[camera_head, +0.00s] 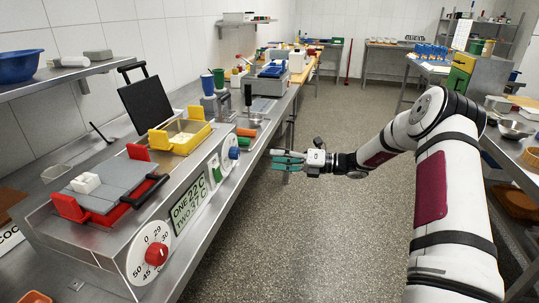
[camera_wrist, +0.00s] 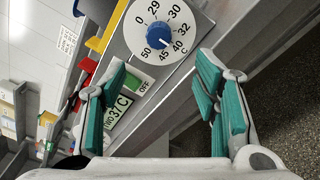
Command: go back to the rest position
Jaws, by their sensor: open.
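My gripper (camera_head: 281,160) is at mid-picture in the head view, over the aisle beside the front edge of the left bench. Its teal-padded fingers point left, towards the bench. In the wrist view my gripper (camera_wrist: 161,68) has its two fingers wide apart with nothing between them. Beyond the fingers there is a white dial with a blue knob (camera_wrist: 159,29); in the head view a blue knob (camera_head: 234,153) sits on the front of the bench unit. My arm reaches in from the right.
The steel unit (camera_head: 203,190) on the left has a red-knobbed dial (camera_head: 156,253), a display, a red-handled holder and a yellow basket (camera_head: 180,137). Another bench (camera_head: 516,160) with bowls runs along the right. The speckled floor (camera_head: 300,240) between is clear.

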